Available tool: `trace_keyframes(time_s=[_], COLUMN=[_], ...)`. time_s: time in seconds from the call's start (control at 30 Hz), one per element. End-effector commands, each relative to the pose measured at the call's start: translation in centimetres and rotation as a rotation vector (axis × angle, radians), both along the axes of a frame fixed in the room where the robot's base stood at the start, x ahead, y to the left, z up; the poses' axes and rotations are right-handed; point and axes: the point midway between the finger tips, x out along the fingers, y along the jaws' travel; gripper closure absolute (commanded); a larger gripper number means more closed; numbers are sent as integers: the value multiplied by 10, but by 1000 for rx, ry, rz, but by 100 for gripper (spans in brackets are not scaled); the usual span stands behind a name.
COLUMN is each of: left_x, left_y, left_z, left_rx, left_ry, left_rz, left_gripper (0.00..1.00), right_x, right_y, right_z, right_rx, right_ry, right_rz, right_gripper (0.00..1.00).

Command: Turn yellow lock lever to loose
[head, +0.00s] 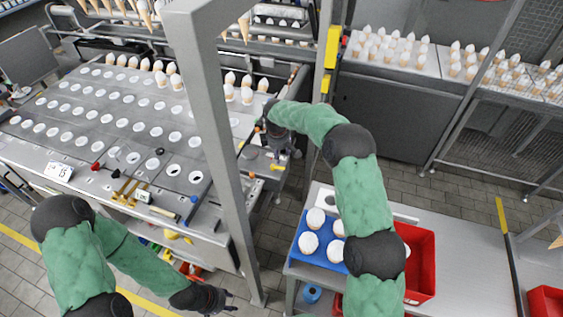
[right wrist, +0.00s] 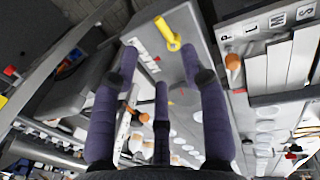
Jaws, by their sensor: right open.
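The yellow lock lever (head: 277,168) is a small yellow piece on the right edge of the large grey machine table. In the right wrist view the yellow lever (right wrist: 168,36) has a ring-shaped end and lies on a grey plate, in line with the gap between my fingers. My right gripper (head: 280,145) is just above the lever in the head view. Its purple fingers (right wrist: 156,45) are spread open and empty, and contact with the lever cannot be told. My left gripper (head: 222,299) is low at the front, away from the lever; its jaw state is unclear.
The machine table (head: 100,150) carries rows of round holes and cones. A grey post (head: 215,130) stands left of my right arm. A blue tray (head: 308,240) with white-topped items and a red bin (head: 420,270) sit on the right-hand bench.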

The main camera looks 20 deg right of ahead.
Motion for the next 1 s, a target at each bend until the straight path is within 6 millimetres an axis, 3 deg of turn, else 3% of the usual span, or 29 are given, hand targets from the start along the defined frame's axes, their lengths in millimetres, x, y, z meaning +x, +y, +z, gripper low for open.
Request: trace_keyframes(time_s=[0.3, 0.5, 0.97, 1.0], left_x=[0, 1, 1, 1], left_y=[0, 0, 0, 0], left_z=[-1, -1, -1, -1], left_rx=[0, 0, 0, 0], left_ry=[-1, -1, -1, -1], left_rz=[0, 0, 0, 0], left_gripper=[60, 60, 60, 60], right_x=[8, 13, 15, 15], right_y=[-6, -9, -10, -10], right_z=[-57, -82, -93, -93], right_rx=[0, 0, 0, 0], right_ry=[4, 2, 1, 1], right_rz=[0, -1, -1, -1], right_gripper=[55, 55, 55, 64])
